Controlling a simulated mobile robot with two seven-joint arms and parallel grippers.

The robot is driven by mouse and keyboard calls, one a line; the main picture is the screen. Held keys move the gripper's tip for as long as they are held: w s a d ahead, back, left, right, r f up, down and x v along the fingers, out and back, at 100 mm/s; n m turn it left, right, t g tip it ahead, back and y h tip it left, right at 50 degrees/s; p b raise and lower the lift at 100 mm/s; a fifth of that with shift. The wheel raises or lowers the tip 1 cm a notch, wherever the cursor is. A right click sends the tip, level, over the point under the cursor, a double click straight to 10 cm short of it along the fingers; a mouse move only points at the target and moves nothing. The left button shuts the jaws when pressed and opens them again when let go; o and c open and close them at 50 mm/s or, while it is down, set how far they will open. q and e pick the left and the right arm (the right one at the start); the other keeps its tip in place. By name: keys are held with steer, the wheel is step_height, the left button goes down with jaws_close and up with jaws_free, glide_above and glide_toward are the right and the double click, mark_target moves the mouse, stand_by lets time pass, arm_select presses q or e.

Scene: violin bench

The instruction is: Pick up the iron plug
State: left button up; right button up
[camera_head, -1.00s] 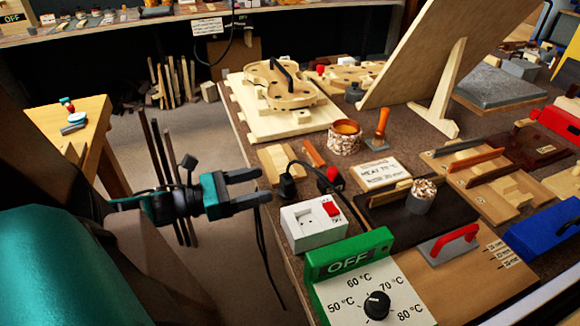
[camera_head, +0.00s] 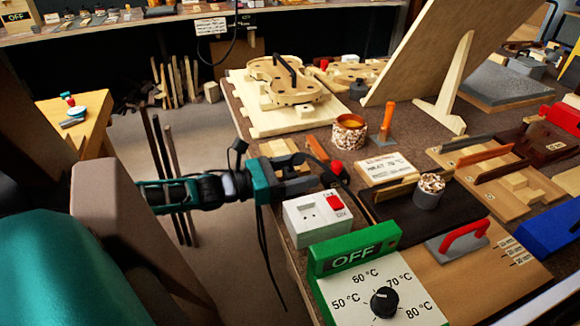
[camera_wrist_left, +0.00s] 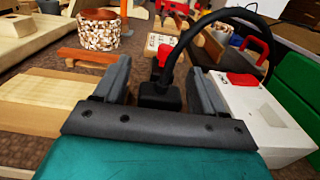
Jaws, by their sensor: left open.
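The iron plug (camera_wrist_left: 160,97) is a black block with a black cord, and in the left wrist view it stands between the two fingers of my left gripper (camera_wrist_left: 160,82). The fingers are apart, with gaps on both sides of the plug. In the head view my left gripper (camera_head: 303,178) is at the bench's left edge, just behind the white switch box (camera_head: 318,218), and it hides most of the plug. A red knob-like part (camera_wrist_left: 176,50) shows beyond the plug. My right gripper is not in view.
The white socket box with a red switch also stands close to the right finger in the left wrist view (camera_wrist_left: 255,120). A green OFF panel (camera_head: 352,248) with a temperature dial is nearer. A wood-chip-covered pot (camera_head: 349,134) and a wooden block lie beyond. The cord arches to the right.

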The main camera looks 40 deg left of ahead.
arm_select(q)
steer(key=c, duration=1)
